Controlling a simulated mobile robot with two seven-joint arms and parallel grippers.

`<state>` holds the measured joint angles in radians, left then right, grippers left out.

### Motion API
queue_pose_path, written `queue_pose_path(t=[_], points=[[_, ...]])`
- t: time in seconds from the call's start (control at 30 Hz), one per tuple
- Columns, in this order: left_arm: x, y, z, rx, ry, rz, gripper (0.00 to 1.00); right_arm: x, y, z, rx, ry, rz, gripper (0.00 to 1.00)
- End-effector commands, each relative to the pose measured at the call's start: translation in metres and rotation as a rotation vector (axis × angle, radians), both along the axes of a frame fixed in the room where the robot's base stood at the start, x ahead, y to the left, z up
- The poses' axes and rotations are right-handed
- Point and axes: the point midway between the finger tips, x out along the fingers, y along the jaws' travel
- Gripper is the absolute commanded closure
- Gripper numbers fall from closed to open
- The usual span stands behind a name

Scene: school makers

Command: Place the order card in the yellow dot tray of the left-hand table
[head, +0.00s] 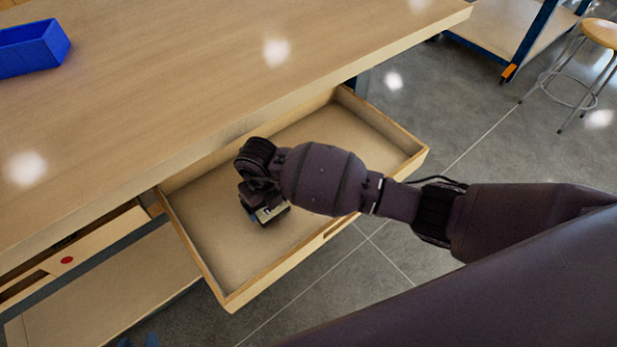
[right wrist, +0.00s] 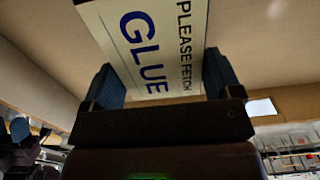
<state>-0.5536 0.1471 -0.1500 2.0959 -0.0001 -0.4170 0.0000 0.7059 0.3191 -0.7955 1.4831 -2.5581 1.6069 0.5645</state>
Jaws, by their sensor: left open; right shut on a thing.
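The order card (right wrist: 150,45) is cream with blue "GLUE" and dark "PLEASE FETCH" lettering. My right gripper (right wrist: 165,88) is shut on it, with a blue finger at each side. In the head view my right gripper (head: 265,210) is over the open, empty wooden drawer (head: 215,230), with a small part of the card (head: 271,213) showing below it. I cannot tell whether the card touches the drawer floor. Blue fingertips of my left gripper (head: 137,341) just show at the bottom edge, open and apart from the card. No yellow dot is visible.
The wooden table (head: 200,85) overhangs the drawer's back. A blue bin (head: 33,47) stands on it. A wooden front with a red dot (head: 67,260) is at the lower left. A stool (head: 600,33) and another bench (head: 500,25) stand at the upper right; grey floor lies between.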

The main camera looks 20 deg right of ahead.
Motion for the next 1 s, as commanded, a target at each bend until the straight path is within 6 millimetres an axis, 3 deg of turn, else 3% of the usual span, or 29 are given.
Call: queue_pose_path(t=[0.1, 0.6, 0.87, 1.0], points=[[-0.001, 0.000, -0.002, 0.000, 0.004, 0.000, 0.57, 0.010, -0.027, -0.001, -0.001, 0.000, -0.002, 0.40], [-0.001, 0.000, -0.009, 0.002, 0.014, -0.004, 0.57, 0.044, -0.123, -0.001, 0.000, 0.002, 0.000, 0.40], [-0.001, 0.001, -0.010, 0.005, 0.015, -0.008, 0.57, 0.050, -0.139, -0.003, 0.001, 0.001, 0.003, 0.40], [-0.003, 0.001, -0.017, 0.005, 0.025, -0.008, 0.57, 0.049, -0.138, -0.018, 0.003, 0.004, 0.002, 0.40]])
